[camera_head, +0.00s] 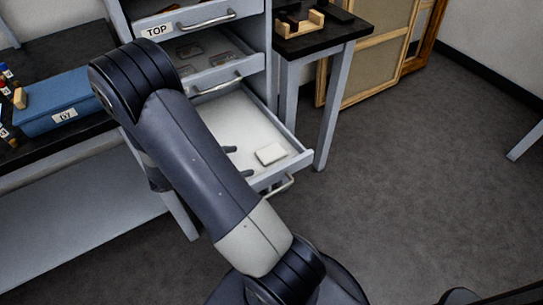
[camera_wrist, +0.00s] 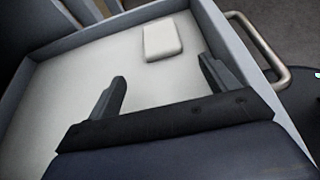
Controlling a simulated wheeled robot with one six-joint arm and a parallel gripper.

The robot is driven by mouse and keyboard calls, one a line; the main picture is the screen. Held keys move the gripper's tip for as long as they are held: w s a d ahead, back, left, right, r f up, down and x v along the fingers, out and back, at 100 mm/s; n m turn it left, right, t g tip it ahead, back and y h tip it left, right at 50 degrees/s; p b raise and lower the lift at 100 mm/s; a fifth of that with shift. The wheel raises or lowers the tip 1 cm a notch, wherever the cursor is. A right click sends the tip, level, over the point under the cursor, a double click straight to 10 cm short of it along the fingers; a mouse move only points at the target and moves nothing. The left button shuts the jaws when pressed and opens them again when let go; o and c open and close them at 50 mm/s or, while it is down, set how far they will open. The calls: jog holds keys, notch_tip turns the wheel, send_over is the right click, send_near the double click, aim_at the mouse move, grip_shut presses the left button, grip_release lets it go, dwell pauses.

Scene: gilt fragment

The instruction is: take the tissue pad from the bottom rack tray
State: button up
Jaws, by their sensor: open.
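The white tissue pad (camera_head: 271,154) lies flat in the bottom rack tray (camera_head: 232,107), near its front right corner. In the wrist view the pad (camera_wrist: 162,40) lies on the pale tray floor (camera_wrist: 45,110), beyond my fingertips. My gripper (camera_head: 238,161) is open and empty over the tray, to the left of the pad in the head view. In the wrist view the two dark fingers of my gripper (camera_wrist: 162,70) stand wide apart, with the pad ahead of the gap between them. My arm hides the left part of the tray.
A middle drawer (camera_head: 215,71) and a drawer labelled TOP (camera_head: 195,22) stand partly open above the tray. The tray's front handle (camera_wrist: 262,50) sticks out. A blue box (camera_head: 62,100) sits on the left bench; a small black table (camera_head: 330,32) stands at right. The right floor is clear.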

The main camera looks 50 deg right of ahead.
aim_at(265, 156)
jog(key=x, duration=0.2)
jog(key=shift+s+d+f, duration=0.1)
jog(key=shift+s+d, duration=0.05)
jog(key=shift+d, duration=0.2)
jog(key=shift+r+b+x, duration=0.15)
jog(key=shift+b+x, duration=0.15)
jog(key=shift+x, duration=1)
jog(key=shift+r+b+x, duration=0.15)
jog(key=shift+b+x, duration=0.15)
jog(key=shift+x, duration=0.95)
jog(key=shift+s+d, duration=0.1)
jog(key=shift+s, duration=0.1)
jog(key=shift+c, duration=0.3)
jog(key=c, duration=1)
